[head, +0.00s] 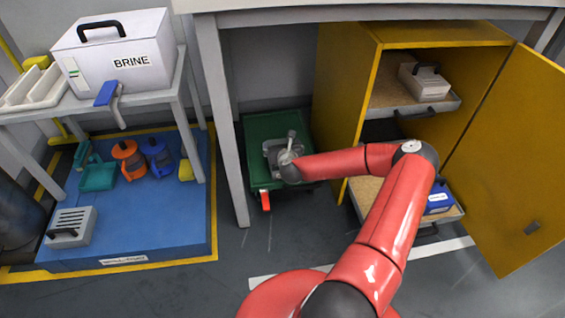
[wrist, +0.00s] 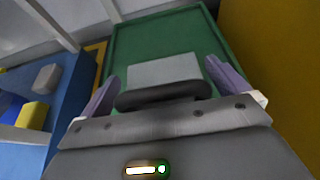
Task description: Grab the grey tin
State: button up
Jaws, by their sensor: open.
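A grey tin (wrist: 165,68) sits on the green cart (wrist: 122,42) under the bench. In the wrist view it lies between the two pale purple fingers of my gripper (wrist: 161,72), which stand apart. A dark rounded bar across its near side looks like a handle; I cannot tell whether the fingers touch anything. In the head view my gripper (head: 287,150) is low over the green cart (head: 262,126), and my wrist partly hides the tin (head: 270,148).
A slotted grey box (head: 78,222) stands on the blue platform (head: 150,225) at left. Another greyish box (head: 420,82) sits in the open yellow cabinet (head: 345,75). A white bench leg (head: 222,120) stands just left of the cart; the cabinet wall is close at right.

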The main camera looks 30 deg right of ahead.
jog(key=c, duration=1.6)
jog(key=shift+r, duration=0.15)
jog(key=shift+c, duration=0.9)
jog(key=shift+r, duration=0.1)
